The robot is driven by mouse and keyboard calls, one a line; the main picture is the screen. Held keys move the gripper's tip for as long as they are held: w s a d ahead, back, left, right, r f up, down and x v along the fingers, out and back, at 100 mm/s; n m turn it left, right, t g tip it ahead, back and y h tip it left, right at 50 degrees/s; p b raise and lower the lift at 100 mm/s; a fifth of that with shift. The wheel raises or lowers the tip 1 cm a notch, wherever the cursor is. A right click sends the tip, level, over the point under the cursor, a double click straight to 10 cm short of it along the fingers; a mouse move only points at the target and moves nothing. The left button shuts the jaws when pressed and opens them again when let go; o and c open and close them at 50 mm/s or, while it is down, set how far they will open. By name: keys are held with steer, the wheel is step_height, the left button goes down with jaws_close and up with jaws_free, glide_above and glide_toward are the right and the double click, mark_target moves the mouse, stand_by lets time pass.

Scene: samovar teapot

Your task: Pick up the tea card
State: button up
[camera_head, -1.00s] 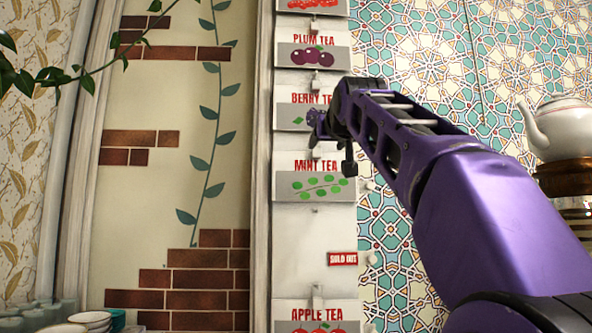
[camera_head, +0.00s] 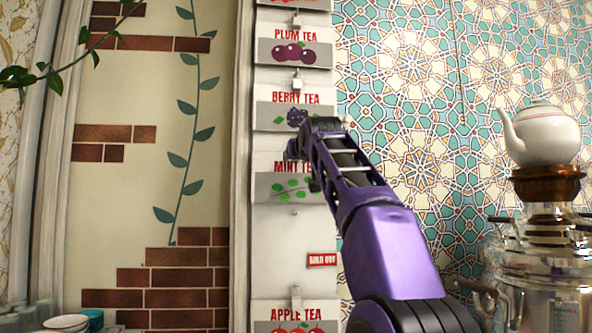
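Several tea cards hang in a column on a white board, each with red lettering and a fruit or leaf picture. The plum tea card (camera_head: 285,52) is near the top. The berry tea card (camera_head: 270,115) is below it, its right part behind my arm. The mint tea card (camera_head: 275,188) is lower, partly covered by my arm. The apple tea card (camera_head: 295,313) is at the bottom. My gripper (camera_head: 298,148) is at the end of the purple arm, in front of the gap between berry and mint. Its fingers are too small and hidden to read; contact cannot be told.
A red "sold out" tag (camera_head: 322,259) marks an empty slot between mint and apple. A white teapot (camera_head: 545,135) stands on a metal samovar (camera_head: 545,265) at the right. Dishes (camera_head: 68,322) sit at the lower left. Vine leaves (camera_head: 35,78) hang at the upper left.

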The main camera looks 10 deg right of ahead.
jaws_close()
stand_by(0.3)
steer(key=shift+r, duration=0.2)
